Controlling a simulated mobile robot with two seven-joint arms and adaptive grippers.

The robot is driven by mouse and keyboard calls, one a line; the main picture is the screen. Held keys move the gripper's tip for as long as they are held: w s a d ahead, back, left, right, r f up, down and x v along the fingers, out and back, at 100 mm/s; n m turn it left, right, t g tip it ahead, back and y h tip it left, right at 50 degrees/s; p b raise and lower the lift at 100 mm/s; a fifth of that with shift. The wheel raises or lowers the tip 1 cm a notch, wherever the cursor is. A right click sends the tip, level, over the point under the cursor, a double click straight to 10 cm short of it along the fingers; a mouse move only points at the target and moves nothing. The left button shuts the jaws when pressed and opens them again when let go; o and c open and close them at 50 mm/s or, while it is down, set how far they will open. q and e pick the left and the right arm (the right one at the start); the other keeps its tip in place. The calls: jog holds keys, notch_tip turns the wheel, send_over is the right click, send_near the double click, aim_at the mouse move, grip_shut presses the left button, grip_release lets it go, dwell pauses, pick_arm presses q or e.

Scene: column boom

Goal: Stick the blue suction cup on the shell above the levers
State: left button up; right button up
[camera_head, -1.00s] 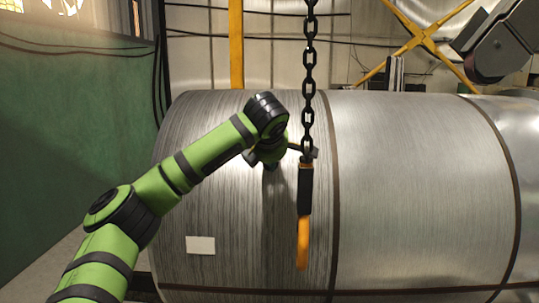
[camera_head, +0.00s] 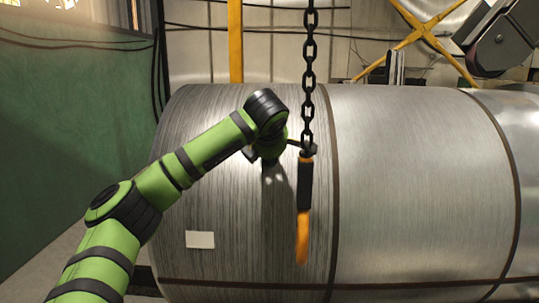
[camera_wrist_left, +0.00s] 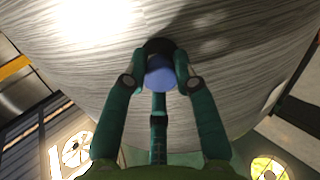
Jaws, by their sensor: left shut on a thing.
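The shell (camera_head: 420,170) is a large metal cylinder lying across the head view; its streaked surface also fills the upper wrist view (camera_wrist_left: 80,75). The blue suction cup (camera_wrist_left: 160,72) has a dark rim facing the shell. My left gripper (camera_wrist_left: 160,82) is shut on it, with fingers on both sides. The rim is at or very close to the shell; I cannot tell whether it touches. In the head view my left gripper (camera_head: 269,155) is in front of the shell's upper left part, and the cup is hidden. I see no levers clearly. My right gripper is out of view.
A black chain (camera_head: 308,70) hangs just right of my left wrist, with a black grip and orange hook (camera_head: 302,238) in front of the shell. Dark bands (camera_head: 334,200) circle the shell. A white label (camera_head: 200,240) is at its lower left. A green wall (camera_head: 70,150) stands left.

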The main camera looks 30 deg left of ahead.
pick_arm(q)
jog(key=shift+r, duration=0.1)
jog(key=o, duration=1.1)
jog(key=shift+s+d+r, duration=0.1)
jog(key=shift+s+d, duration=0.05)
jog(key=shift+s+r, duration=0.1)
jog(key=v, duration=1.2)
